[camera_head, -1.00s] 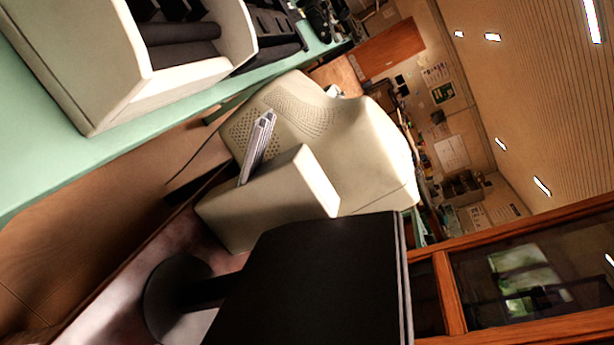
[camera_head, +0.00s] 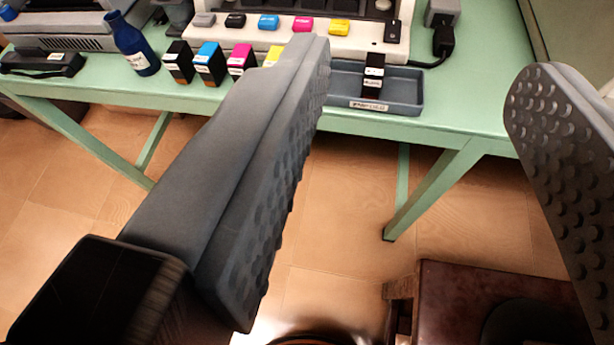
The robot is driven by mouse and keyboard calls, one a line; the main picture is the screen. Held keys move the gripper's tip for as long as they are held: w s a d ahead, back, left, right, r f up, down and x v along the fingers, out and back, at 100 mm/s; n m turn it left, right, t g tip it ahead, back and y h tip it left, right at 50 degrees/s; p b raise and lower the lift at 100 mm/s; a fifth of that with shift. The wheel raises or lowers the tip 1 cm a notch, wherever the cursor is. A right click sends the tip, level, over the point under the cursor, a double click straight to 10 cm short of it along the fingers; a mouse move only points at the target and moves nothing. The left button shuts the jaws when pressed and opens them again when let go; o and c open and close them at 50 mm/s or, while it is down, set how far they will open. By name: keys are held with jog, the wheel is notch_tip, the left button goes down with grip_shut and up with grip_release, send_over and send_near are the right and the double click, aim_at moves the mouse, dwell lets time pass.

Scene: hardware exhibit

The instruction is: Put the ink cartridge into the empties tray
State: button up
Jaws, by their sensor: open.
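Ink cartridges stand in a row on the green table: a black one (camera_head: 179,63), a cyan one (camera_head: 209,64), a magenta one (camera_head: 241,61) and a yellow one (camera_head: 272,57), partly hidden by my left finger. A shallow grey tray (camera_head: 407,92) with a label on its front sits right of them; the label is too small to read surely. A dark cartridge-like piece with white labels (camera_head: 373,75) shows at the tray, apparently inside it. My gripper (camera_head: 427,68) is open and empty, its fingers spread wide in the foreground. The left finger covers the tray's left end.
A pale printer-like unit (camera_head: 370,45) with coloured buttons stands behind the tray. A blue bottle (camera_head: 132,45), a black device (camera_head: 42,63) and a grey machine (camera_head: 65,30) stand at left. A black plug and cable (camera_head: 442,42) lie at right. A dark brown stool-like thing (camera_head: 450,300) is below.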

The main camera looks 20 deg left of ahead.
jog(key=s+r+t, duration=0.1)
jog(key=s+t, duration=0.2)
jog(key=s, duration=0.5)
